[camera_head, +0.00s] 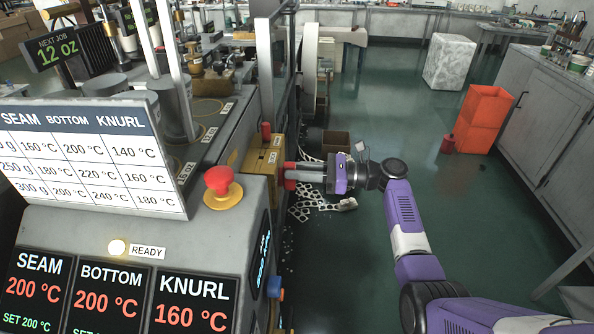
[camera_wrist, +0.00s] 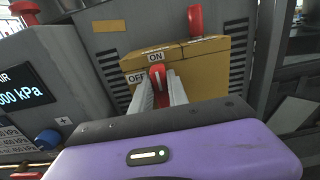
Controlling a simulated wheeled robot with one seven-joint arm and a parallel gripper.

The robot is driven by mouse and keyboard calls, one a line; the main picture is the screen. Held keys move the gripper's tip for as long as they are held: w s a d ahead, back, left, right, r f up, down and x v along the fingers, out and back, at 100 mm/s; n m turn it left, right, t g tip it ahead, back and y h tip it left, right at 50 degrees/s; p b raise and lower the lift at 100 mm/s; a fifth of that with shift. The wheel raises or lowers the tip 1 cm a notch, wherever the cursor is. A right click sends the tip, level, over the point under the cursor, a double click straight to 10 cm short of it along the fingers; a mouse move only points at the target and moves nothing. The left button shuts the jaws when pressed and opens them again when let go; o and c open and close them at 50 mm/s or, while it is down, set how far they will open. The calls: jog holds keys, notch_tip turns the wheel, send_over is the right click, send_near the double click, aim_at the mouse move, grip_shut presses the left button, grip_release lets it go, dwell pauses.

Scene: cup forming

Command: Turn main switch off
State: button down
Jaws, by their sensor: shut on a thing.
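The main switch is a red handle (camera_wrist: 157,74) on a yellow box (camera_wrist: 200,68), labelled ON above and OFF to the left. The white line on the handle points up toward ON. In the wrist view my gripper (camera_wrist: 161,88) is shut on the red handle, one finger on each side. In the head view my gripper (camera_head: 296,173) reaches in from the right to the yellow box (camera_head: 256,162) on the machine's side, at the red handle (camera_head: 289,176). The labels around the handle are hidden there.
A second red lever (camera_wrist: 195,20) stands on top of the yellow box. White scraps (camera_head: 312,204) lie on the floor under my gripper.

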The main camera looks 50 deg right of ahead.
aim_at(282, 183)
jog(key=n+b, duration=0.1)
jog(key=n, duration=0.2)
jog(key=a+n+b, duration=0.1)
jog(key=n, duration=0.2)
jog(key=s+f+n+b, duration=0.1)
jog(key=n, duration=0.2)
jog(key=shift+a+b, duration=0.2)
jog(key=shift+b, duration=0.2)
jog(key=n+b, duration=0.2)
jog(key=f+n+b, duration=0.1)
jog(key=n, duration=0.2)
jog(key=shift+s+a+b, duration=0.15)
jog(key=shift+s+b, duration=0.05)
jog(key=shift+b, duration=0.15)
jog(key=n+b, duration=0.1)
jog(key=n, duration=0.1)
jog(key=n+b, duration=0.1)
jog(key=b, duration=0.1)
jog(key=shift+s+a+f+n, duration=0.1)
jog(key=shift+f+n, duration=0.2)
jog(key=shift+n, duration=0.1)
jog(key=shift+b, duration=0.35)
jog(key=c, duration=1.3)
grip_release()
